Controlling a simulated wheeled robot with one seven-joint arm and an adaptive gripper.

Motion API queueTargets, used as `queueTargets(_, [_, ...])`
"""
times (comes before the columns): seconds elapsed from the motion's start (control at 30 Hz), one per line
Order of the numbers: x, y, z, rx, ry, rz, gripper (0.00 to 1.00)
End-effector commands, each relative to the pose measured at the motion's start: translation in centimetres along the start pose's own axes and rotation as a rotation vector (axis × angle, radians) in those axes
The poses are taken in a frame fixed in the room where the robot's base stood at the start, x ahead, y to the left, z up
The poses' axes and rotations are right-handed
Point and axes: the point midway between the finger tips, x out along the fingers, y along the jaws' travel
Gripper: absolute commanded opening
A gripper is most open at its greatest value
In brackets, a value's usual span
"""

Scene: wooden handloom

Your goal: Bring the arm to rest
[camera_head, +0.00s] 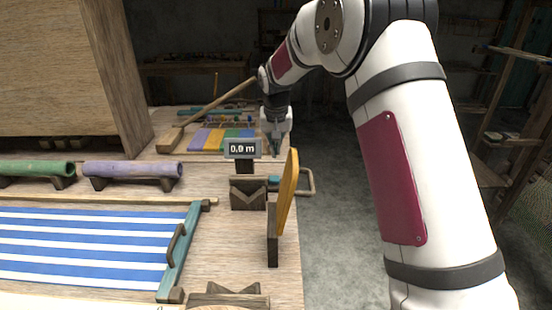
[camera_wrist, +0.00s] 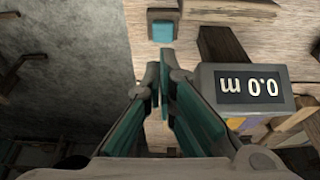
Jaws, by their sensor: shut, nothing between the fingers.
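My arm (camera_head: 395,150) reaches from the right foreground up and over to the far right end of the wooden table. The display (camera_wrist: 245,90) appears close on the right of the fingers there. A teal block (camera_wrist: 163,31) in a dark bracket lies beyond the fingertips.
A blue-and-white striped cloth (camera_head: 85,245) lies on the table (camera_head: 225,265) at left. A yellow upright paddle (camera_head: 288,195) stands near the right edge. Green (camera_head: 35,168) and purple (camera_head: 130,169) rolls rest on cradles. Grey floor (camera_head: 340,240) is clear right of the table.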

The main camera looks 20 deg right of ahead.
Motion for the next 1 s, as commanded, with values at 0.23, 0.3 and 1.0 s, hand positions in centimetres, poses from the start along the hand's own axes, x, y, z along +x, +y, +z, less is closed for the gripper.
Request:
queueTargets(0.23, [-1.1,0.0,0.0,0.0,0.0,0.0,0.0])
queueTargets(0.3, [-1.1,0.0,0.0,0.0,0.0,0.0,0.0])
queueTargets(1.0, [-17.4,4.2,9.5,-0.077,0.028,-0.015,0.0])
